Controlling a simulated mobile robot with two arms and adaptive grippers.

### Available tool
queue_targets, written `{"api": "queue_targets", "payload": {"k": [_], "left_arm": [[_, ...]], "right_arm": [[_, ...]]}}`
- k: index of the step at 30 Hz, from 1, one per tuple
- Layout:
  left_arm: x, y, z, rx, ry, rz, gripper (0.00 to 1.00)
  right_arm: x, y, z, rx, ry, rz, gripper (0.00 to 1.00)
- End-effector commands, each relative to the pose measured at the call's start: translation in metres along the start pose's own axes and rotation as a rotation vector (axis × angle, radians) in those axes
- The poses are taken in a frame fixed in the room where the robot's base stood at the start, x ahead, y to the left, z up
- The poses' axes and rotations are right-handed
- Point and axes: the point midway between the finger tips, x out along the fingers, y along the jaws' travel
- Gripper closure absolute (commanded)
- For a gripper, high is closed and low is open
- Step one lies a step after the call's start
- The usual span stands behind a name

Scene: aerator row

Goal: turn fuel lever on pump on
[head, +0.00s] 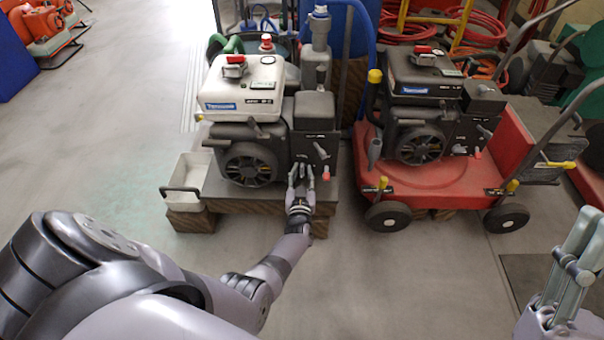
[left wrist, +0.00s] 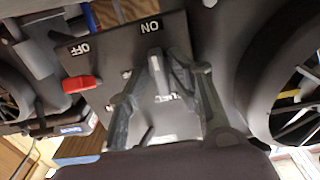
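The pump (head: 242,88) has a white tank on a dark engine and stands on a low wooden-edged platform. My left gripper (head: 301,168) is at the front of its control panel, right of the round engine cover. In the left wrist view, the dark panel (left wrist: 100,52) carries ON and OFF labels and a red knob (left wrist: 80,84). A grey lever (left wrist: 155,62) stands between the spread fingers of my left gripper (left wrist: 170,68), pointing towards ON. Contact with it is unclear. My right gripper (head: 580,240) is at the right edge, partly cut off, away from the pump.
A similar dark machine (head: 425,80) sits on a red wheeled cart (head: 440,180) to the right. A pale tray (head: 188,182) is left of the pump. Red hoses (head: 480,30) lie behind. The floor in front is clear.

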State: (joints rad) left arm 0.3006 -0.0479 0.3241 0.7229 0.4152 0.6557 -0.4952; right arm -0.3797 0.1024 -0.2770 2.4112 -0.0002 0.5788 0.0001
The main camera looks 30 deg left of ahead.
Motion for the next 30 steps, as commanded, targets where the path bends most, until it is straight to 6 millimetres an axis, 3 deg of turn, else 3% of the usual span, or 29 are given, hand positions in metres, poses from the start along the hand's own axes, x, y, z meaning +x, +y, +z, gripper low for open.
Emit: {"api": "queue_targets", "payload": {"k": [13,24,30], "left_arm": [[-0.007,0.000,0.000,-0.001,0.001,-0.001,0.69],[-0.055,-0.001,0.000,-0.002,0.001,-0.003,0.69],[-0.072,-0.001,-0.001,0.000,0.004,-0.002,0.69]], "right_arm": [[-0.001,0.000,0.001,-0.001,-0.004,0.000,0.60],[0.000,0.000,0.001,0.000,-0.002,0.000,0.60],[0.000,0.000,0.000,0.000,-0.001,0.000,0.60]]}}
